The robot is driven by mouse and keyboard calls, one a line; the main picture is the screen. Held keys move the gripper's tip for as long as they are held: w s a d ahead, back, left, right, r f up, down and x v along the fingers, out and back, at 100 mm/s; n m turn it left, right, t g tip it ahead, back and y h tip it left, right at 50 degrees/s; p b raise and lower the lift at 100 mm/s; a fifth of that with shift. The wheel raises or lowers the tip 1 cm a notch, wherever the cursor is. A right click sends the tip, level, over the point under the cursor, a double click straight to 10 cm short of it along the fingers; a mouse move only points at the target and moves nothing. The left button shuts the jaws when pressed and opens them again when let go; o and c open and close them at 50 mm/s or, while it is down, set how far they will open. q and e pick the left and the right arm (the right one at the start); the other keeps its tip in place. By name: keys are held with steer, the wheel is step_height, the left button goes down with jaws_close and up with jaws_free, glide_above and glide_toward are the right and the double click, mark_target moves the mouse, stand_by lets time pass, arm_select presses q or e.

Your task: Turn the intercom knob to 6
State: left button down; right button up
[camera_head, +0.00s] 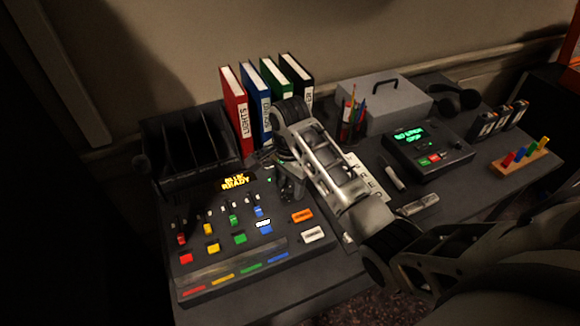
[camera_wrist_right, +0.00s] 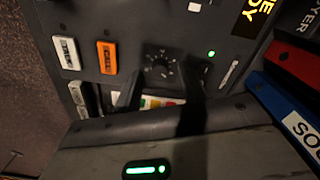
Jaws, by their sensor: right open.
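The intercom knob (camera_wrist_right: 160,66) is a dark round dial with small pale marks around it, on the mixing desk panel in the right wrist view. Its exact setting is too small and dark to read. My right gripper (camera_wrist_right: 158,92) is open, its two dark fingers pointing at the panel on either side of the knob's near edge. I cannot tell whether they touch it. In the head view my right gripper (camera_head: 288,190) is over the upper right of the mixing desk (camera_head: 190,283) and hides the knob. My left gripper is not in view.
An orange button (camera_head: 302,216) and a white button (camera_head: 313,234) sit near the gripper. Several binders (camera_head: 236,108) stand behind it. A pen cup (camera_head: 352,127), a grey box (camera_head: 385,105) and a second console (camera_head: 428,147) are to the right.

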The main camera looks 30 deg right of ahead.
mark_target(290, 188)
steer(key=r, duration=0.5)
steer(key=shift+w+d+r, duration=0.1)
steer(key=shift+w+r, duration=0.2)
steer(key=shift+r, duration=0.05)
steer(key=shift+s+r, duration=0.1)
steer(key=shift+r, duration=0.15)
steer(key=shift+s+r, duration=0.2)
steer(key=shift+r, duration=2.3)
